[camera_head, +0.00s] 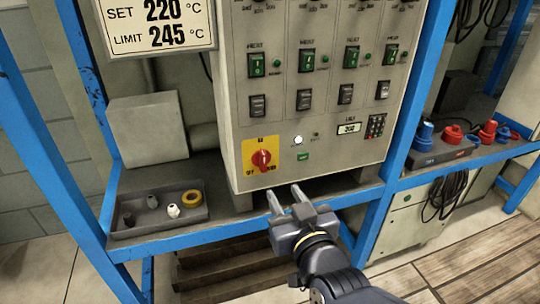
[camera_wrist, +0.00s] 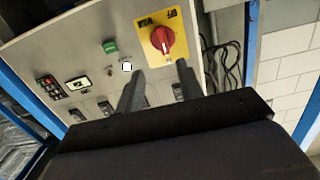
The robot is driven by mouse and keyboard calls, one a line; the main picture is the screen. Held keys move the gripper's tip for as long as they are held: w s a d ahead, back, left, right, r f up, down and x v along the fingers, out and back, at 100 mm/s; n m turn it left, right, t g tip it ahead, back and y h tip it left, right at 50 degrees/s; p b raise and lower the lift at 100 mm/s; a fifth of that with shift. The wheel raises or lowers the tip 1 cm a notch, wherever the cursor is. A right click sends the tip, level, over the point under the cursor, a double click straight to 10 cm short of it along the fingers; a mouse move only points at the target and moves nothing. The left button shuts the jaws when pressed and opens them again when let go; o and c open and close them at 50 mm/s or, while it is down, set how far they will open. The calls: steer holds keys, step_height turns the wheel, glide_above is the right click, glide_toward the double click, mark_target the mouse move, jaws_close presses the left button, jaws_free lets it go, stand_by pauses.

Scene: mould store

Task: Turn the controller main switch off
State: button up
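The main switch is a red rotary knob (camera_head: 261,160) on a yellow plate (camera_head: 248,157), low on the left of the grey controller panel (camera_head: 315,165). The knob's grip stands roughly upright in the head view; the labels by it are too small to read surely. My gripper (camera_head: 285,193) is open and empty, below and a little right of the knob, apart from it. In the wrist view the red knob (camera_wrist: 162,41) on its yellow plate shows just beyond my two spread fingertips (camera_wrist: 160,72), slightly above the gap between them.
The panel has green rocker switches (camera_head: 257,64), a lit white lamp (camera_head: 298,140), a display (camera_head: 349,128) and a keypad (camera_head: 376,126). A grey tray (camera_head: 160,216) with small parts lies on the shelf at left. Blue frame posts (camera_head: 404,100) flank the panel.

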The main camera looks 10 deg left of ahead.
mark_target(264, 157)
steer(key=x, duration=0.3)
steer(key=r+b+x, duration=0.1)
steer(key=x, duration=0.3)
steer(key=b+x, duration=0.1)
steer(key=x, duration=0.3)
steer(key=shift+s+a+r, duration=0.1)
steer(key=shift+a+r, duration=0.15)
steer(key=shift+r, duration=0.1)
jaws_close()
